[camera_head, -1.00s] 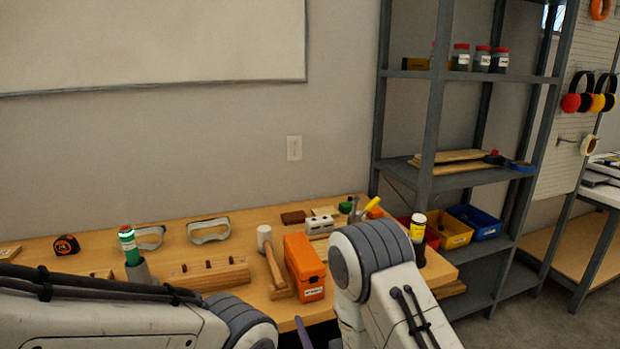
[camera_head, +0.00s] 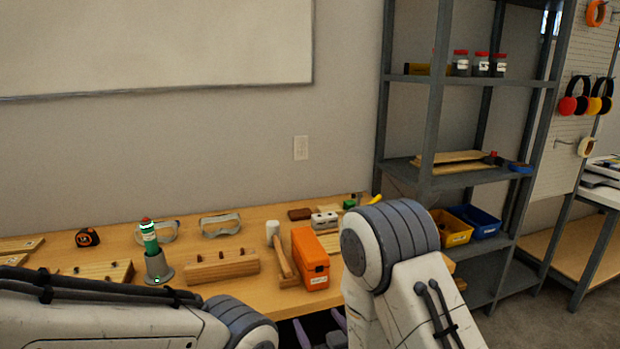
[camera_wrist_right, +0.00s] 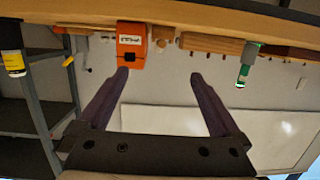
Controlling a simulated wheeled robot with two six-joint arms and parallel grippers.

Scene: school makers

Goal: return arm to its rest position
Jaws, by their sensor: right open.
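My right arm (camera_head: 400,255) is bent up in front of the workbench, its large joint covering the bench's right end in the head view. My right gripper (camera_head: 320,328) shows only as purple fingertips at the bottom edge, below the bench front. In the right wrist view, which is upside down, the right gripper (camera_wrist_right: 160,77) is open with nothing between its fingers. My left arm (camera_head: 110,318) crosses the lower left of the head view; its gripper is out of view.
A metal shelf (camera_head: 470,180) with blue and yellow bins stands right.

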